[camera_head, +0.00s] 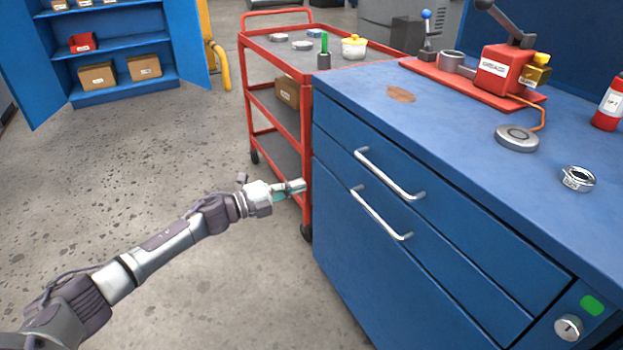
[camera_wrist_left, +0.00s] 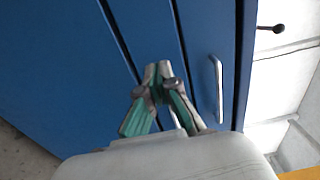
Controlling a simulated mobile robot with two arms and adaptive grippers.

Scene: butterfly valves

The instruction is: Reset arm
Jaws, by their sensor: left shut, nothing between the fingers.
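My left gripper (camera_head: 303,186) reaches in from the left in the head view, in front of the left edge of the blue drawer cabinet (camera_head: 400,285). Its fingers are shut with nothing between them. In the left wrist view the shut fingertips (camera_wrist_left: 158,70) point toward the blue cabinet front (camera_wrist_left: 60,80), with a silver handle (camera_wrist_left: 217,88) to their right. I cannot tell whether the fingertips touch the cabinet. My right gripper is not in view.
Two silver drawer handles (camera_head: 390,174) stick out from the cabinet. A red cart (camera_head: 308,130) stands close behind my left gripper. The cabinet top holds a red valve fixture (camera_head: 500,70), a grey disc (camera_head: 516,138) and a metal ring (camera_head: 578,179). The floor at left is clear.

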